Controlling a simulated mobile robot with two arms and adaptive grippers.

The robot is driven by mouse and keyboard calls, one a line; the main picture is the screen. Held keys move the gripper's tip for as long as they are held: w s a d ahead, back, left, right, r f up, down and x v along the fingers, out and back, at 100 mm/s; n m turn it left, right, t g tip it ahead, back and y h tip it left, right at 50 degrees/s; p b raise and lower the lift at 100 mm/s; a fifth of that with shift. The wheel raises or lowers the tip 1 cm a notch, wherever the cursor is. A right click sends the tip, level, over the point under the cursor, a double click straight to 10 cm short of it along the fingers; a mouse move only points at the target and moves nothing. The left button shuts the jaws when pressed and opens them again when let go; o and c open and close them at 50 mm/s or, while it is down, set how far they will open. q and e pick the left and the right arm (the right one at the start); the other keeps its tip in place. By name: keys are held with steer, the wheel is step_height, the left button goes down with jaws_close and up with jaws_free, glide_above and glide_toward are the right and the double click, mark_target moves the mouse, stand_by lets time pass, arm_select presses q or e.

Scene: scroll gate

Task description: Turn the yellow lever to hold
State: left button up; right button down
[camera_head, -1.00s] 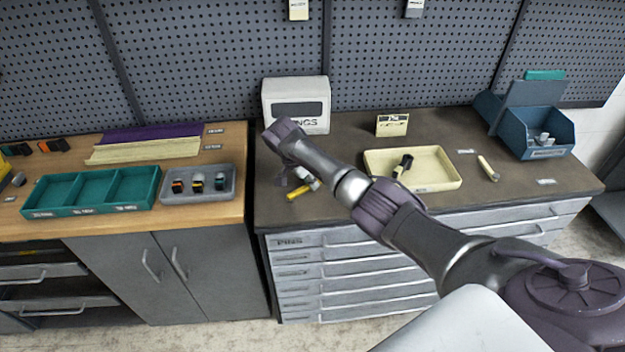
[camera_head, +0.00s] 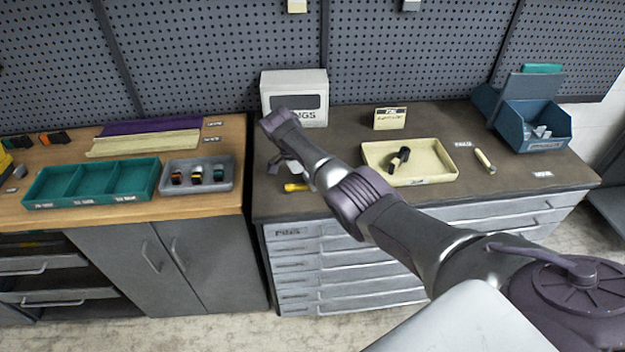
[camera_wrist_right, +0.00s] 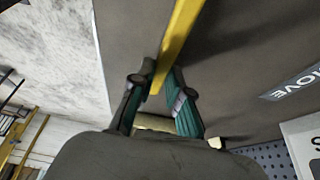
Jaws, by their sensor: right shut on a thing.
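The yellow lever (camera_head: 296,187) shows as a short yellow bar at the left front of the dark worktop, partly hidden by my right arm. In the right wrist view the yellow lever (camera_wrist_right: 178,42) runs as a long bar down between the fingers. My right gripper (camera_wrist_right: 160,88) is shut on it near its end. In the head view my right gripper (camera_head: 279,163) is small and dark beside the lever, with its fingertips hard to make out. A label reading MOVE (camera_wrist_right: 293,82) lies to the right in the wrist view. The lever's pivot is hidden. My left gripper is not in view.
A white box (camera_head: 293,98) stands behind my wrist. A cream tray (camera_head: 440,175) with a dark part lies to the right, and a blue bin (camera_head: 535,130) beyond it. The wooden bench (camera_head: 235,175) at left holds a teal tray (camera_head: 92,183).

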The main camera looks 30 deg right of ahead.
mark_target(296, 185)
stand_by(0.3)
steer(key=c, duration=1.1)
jaws_free()
steer(key=shift+s, duration=0.1)
steer(key=shift+r, duration=0.15)
steer(key=v, duration=1.2)
